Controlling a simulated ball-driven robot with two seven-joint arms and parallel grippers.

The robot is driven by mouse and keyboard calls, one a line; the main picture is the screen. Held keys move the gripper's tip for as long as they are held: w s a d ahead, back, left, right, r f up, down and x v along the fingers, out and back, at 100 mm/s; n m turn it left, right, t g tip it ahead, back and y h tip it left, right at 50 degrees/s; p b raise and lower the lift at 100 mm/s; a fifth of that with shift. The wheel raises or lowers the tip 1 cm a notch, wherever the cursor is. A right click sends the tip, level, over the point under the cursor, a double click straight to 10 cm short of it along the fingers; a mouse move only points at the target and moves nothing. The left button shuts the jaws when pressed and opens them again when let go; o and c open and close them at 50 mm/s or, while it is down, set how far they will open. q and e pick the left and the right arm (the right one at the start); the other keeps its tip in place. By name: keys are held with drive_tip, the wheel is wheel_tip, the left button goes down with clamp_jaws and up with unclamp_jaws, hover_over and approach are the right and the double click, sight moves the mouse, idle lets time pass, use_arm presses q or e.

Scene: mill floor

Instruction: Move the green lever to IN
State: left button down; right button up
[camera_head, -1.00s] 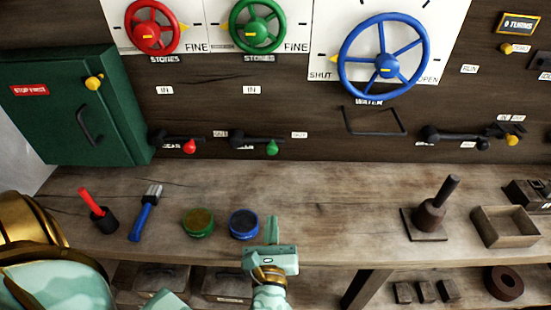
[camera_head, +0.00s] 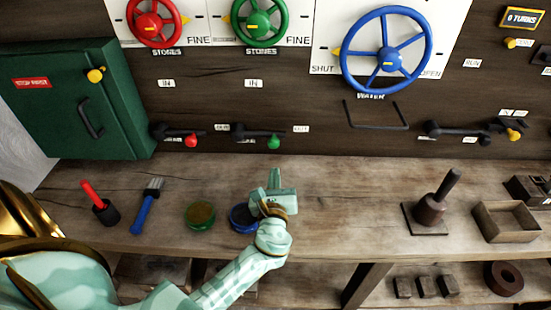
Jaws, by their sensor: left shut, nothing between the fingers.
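The green lever (camera_head: 274,142) is on the dark wall panel below the green wheel. Its black arm lies level and points right, towards a small label (camera_head: 301,128) that looks like OUT. An IN label (camera_head: 254,83) sits on the wall above it. My left gripper (camera_head: 275,177) is shut and empty. It is over the bench, in front of and below the green knob in the picture, with a visible gap to it. It covers part of a blue tin. My right gripper is not in view.
A similar red lever (camera_head: 191,141) is to the left, beside the green cabinet (camera_head: 135,125). A black bar handle (camera_head: 377,124) juts out to the right. The bench holds a green tin (camera_head: 200,215), a blue tin (camera_head: 238,219) and a brush (camera_head: 146,205). The bench middle is clear.

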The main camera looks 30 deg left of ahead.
use_arm(q)
drive_tip(key=x, duration=0.7)
drive_tip(key=shift+b, duration=0.35)
